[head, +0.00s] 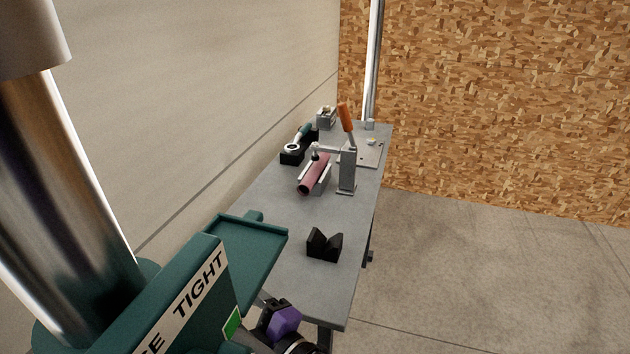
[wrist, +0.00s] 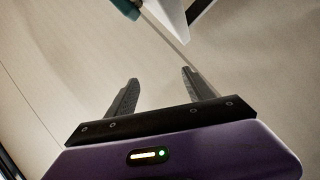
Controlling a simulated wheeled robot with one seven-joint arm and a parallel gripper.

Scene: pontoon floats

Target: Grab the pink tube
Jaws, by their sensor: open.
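The pink tube (head: 314,174) lies on the grey bench in the head view, in a light-coloured cradle, with its dark open end toward me. A clamp with an orange handle (head: 346,117) stands just to its right and reaches over the tube. In the wrist view my gripper (wrist: 159,80) is open, with nothing between its two dark fingers and a pale wall behind them. The tube does not show in the wrist view. In the head view only purple and black parts of my arm show at the bottom, well short of the tube.
A black V-shaped block (head: 324,245) stands on the near part of the grey bench (head: 283,208). A black holder (head: 293,157) with a ring-ended tool is behind the tube to the left. A green tray (head: 262,240) is at the near left. Bare bench lies between tube and block.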

